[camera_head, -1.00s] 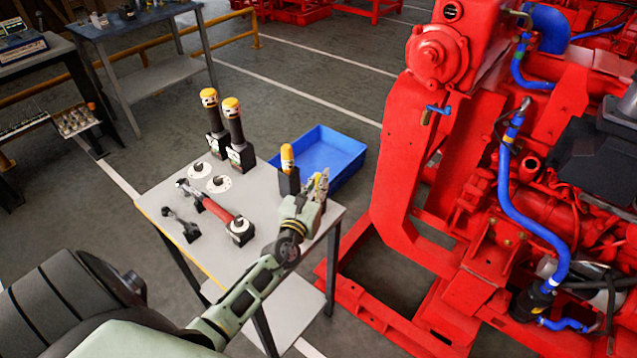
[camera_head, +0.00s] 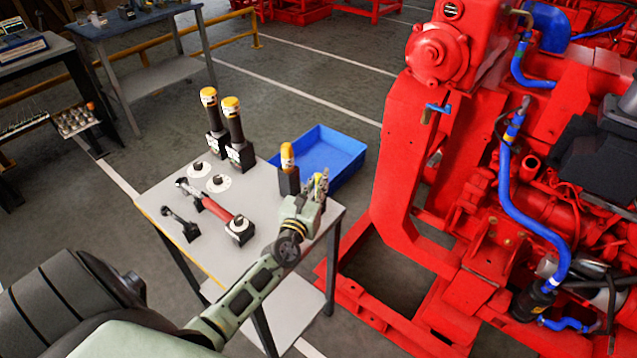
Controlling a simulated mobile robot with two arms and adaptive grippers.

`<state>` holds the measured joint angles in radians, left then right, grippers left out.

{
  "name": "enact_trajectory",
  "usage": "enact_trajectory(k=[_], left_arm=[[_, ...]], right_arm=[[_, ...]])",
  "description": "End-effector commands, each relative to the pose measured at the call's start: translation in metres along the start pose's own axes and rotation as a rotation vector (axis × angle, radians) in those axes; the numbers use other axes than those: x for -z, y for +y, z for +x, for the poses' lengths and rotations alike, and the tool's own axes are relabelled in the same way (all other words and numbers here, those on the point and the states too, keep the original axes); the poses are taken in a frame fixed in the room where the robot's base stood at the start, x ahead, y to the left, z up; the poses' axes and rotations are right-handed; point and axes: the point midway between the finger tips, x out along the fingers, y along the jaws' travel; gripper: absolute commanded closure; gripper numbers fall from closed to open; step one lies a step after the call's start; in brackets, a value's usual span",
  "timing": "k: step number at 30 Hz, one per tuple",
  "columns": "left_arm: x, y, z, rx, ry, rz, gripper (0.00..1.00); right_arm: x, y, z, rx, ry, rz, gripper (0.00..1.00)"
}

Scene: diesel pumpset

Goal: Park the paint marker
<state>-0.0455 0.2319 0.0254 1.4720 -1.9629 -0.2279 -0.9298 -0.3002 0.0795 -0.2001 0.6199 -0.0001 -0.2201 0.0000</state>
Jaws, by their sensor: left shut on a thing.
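My left gripper (camera_head: 320,184) is over the right end of the grey table (camera_head: 258,262). It is shut on a slim, partly yellowish thing, taken as the paint marker; the fingers hide most of it, so its tilt cannot be told. Just left of the gripper stands a black block (camera_head: 289,182) with a yellow-orange upright piece (camera_head: 287,156) on top. Whether the held thing touches the block or the table cannot be told. My right gripper is not in view.
Two tall black tools with yellow tops (camera_head: 231,130) stand at the table's back. A red-handled wrench (camera_head: 214,208) lies on rests at the left. A blue bin (camera_head: 325,150) sits behind the table. The red pumpset (camera_head: 405,160) rises close on the right.

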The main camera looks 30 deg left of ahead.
Motion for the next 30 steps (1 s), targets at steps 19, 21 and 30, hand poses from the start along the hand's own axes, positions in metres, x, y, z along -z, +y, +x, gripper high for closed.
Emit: enact_trajectory(k=[19,21,30], left_arm=[[0.014,0.0,0.0,0.0,0.0,0.001,1.0],[0.015,0.0,0.0,0.0,0.0,0.001,1.0],[0.017,0.0,0.0,0.0,0.0,0.001,0.73]], right_arm=[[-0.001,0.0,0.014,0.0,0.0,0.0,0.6],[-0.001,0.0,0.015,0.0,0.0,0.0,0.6],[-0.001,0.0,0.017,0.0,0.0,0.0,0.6]])
